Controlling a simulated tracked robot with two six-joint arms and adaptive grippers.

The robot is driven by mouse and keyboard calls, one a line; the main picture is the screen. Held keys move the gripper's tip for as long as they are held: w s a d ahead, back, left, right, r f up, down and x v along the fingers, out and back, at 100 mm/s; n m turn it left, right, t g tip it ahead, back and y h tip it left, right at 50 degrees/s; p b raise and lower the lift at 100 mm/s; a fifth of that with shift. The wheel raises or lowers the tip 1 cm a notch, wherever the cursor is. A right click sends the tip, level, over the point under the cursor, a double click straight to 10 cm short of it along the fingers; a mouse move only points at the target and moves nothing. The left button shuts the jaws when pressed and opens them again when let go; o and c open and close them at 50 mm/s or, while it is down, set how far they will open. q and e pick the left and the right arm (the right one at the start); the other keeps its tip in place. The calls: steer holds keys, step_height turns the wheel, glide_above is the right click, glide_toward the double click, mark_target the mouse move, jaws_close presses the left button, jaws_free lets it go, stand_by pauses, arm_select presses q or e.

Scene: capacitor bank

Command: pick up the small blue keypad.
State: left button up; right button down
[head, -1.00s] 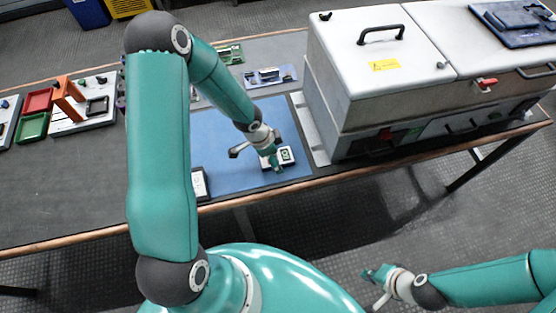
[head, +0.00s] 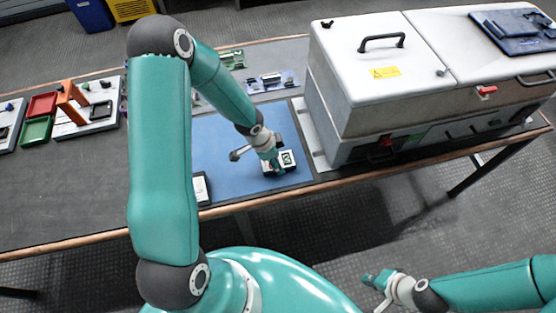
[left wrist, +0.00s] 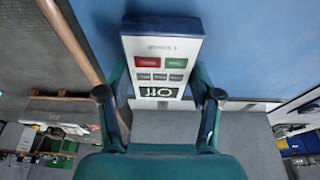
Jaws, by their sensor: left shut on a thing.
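The small keypad (head: 285,160) is at the right part of the blue mat, near the table's front edge. In the left wrist view the keypad (left wrist: 161,52) has a white face, a dark blue end, red and green buttons, grey keys and a green display. My left gripper (head: 271,163) is shut on it, with one finger (left wrist: 158,104) line on each side of its display end. I cannot tell if the keypad touches the mat. My right gripper (head: 375,281) is off the table at the lower right, apart from everything; its finger opening is unclear.
The blue mat (head: 225,150) lies under the left gripper. A black and white device (head: 201,189) lies at its left front. A big grey-white cabinet (head: 350,95) stands close on the right. Red and green trays (head: 37,130) and circuit boards (head: 272,82) lie farther off.

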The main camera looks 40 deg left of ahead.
arm_select(q)
step_height(320, 180, up, 9)
steer(key=p, duration=0.7)
steer(key=shift+f, duration=0.1)
steer(key=shift+a+f+b, duration=0.1)
steer(key=shift+f+b, duration=0.05)
steer(key=shift+b, duration=0.45)
step_height(320, 180, up, 11)
steer(key=shift+f, duration=0.15)
